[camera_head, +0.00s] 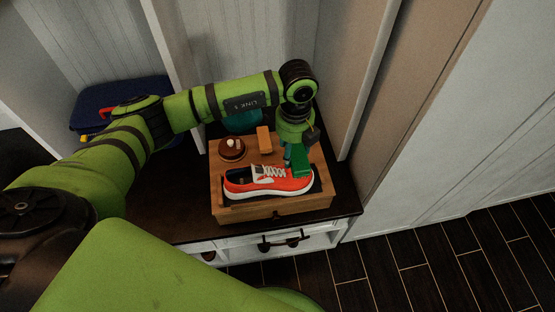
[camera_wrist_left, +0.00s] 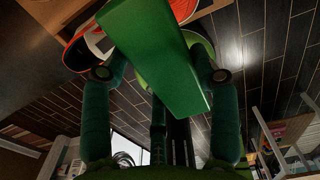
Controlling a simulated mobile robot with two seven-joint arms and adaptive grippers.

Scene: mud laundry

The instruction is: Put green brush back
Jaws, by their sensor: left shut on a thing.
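The shoe rests on a wooden box (camera_head: 284,207). In the left wrist view the brush (camera_wrist_left: 158,55) looks like a plain green block, large between the two fingers of my left gripper (camera_wrist_left: 160,76). Part of the shoe (camera_wrist_left: 84,48) shows behind it. The head view does not show clearly whether brush and shoe touch. My right gripper is not in view.
On the box's rear part are a round brown item (camera_head: 232,149) and a small orange-brown block (camera_head: 264,140). The box stands on a dark bench top (camera_head: 180,218), with a wall panel close on its right. A dark blue container (camera_head: 88,110) is at the back left.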

